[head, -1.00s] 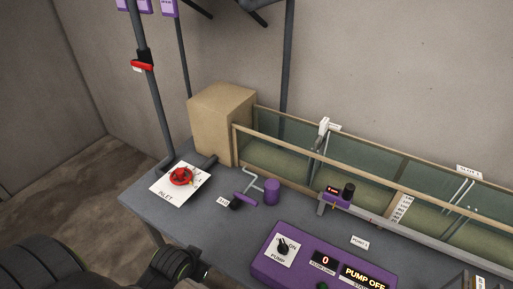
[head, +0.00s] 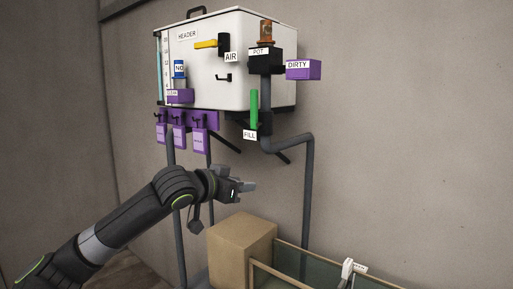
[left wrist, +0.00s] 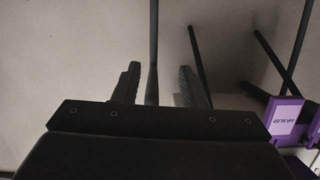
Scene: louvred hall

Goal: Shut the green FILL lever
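The green FILL lever (head: 254,108) stands upright on the front of the dark pipework under the header tank, just above its white FILL label (head: 250,135). My left gripper (head: 250,187) is below the lever, apart from it, pointing right in the head view. In the left wrist view its two fingers (left wrist: 158,82) are spread with nothing held between them. The lever does not show clearly in the left wrist view. My right gripper is in neither view.
The white header tank (head: 215,70) carries a yellow AIR lever (head: 206,44). Purple tags (head: 179,137) hang below it; one shows in the wrist view (left wrist: 286,116). A grey pipe (head: 308,190) drops right of my gripper. A cardboard-coloured box (head: 240,245) stands below.

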